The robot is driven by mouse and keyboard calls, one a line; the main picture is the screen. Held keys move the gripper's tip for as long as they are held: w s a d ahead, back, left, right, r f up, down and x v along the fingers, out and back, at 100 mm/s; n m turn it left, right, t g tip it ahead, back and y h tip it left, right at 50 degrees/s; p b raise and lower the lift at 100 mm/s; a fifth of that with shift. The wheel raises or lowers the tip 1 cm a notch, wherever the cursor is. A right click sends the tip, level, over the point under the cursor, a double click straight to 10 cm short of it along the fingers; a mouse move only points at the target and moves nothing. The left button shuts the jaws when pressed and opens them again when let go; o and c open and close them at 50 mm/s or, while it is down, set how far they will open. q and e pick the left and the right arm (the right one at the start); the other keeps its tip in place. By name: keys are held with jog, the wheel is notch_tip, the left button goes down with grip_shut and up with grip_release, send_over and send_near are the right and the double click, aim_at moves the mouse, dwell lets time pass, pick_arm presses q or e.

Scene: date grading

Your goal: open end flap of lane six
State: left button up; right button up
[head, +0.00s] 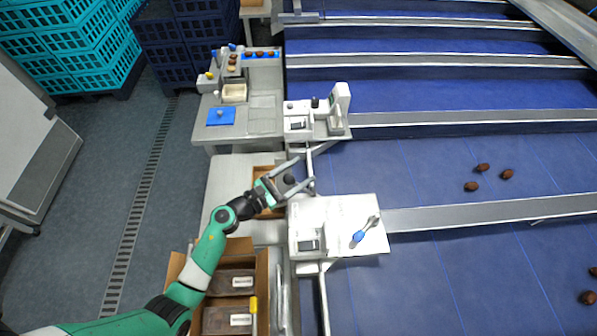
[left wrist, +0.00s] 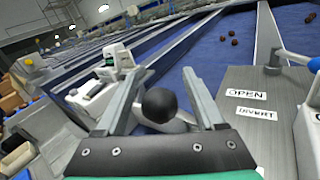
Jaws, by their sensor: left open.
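My left gripper (head: 307,170) is open at the near end of a blue lane, between two white end stations. A round black knob (head: 288,179) shows between its fingers. In the left wrist view the black knob (left wrist: 160,105) sits between the two open fingers (left wrist: 160,78), with a gap on each side, on a pale part. A white bar (head: 309,160) runs across the lane end by the fingertips. I cannot make out a lane number or which part is the flap. Three brown dates (head: 482,168) lie on this lane. My right gripper is out of view.
A pale plate (head: 340,205) with a blue-handled lever (head: 358,236) stands nearer; in the left wrist view a plate bears the label OPEN (left wrist: 248,93). Another station (head: 298,125) stands beyond. Open cardboard boxes (head: 262,262) are below the arm. Teal crates (head: 75,45) stand far left.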

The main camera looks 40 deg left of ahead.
pick_arm(q)
grip_shut()
dwell(0.3)
dwell(1.1)
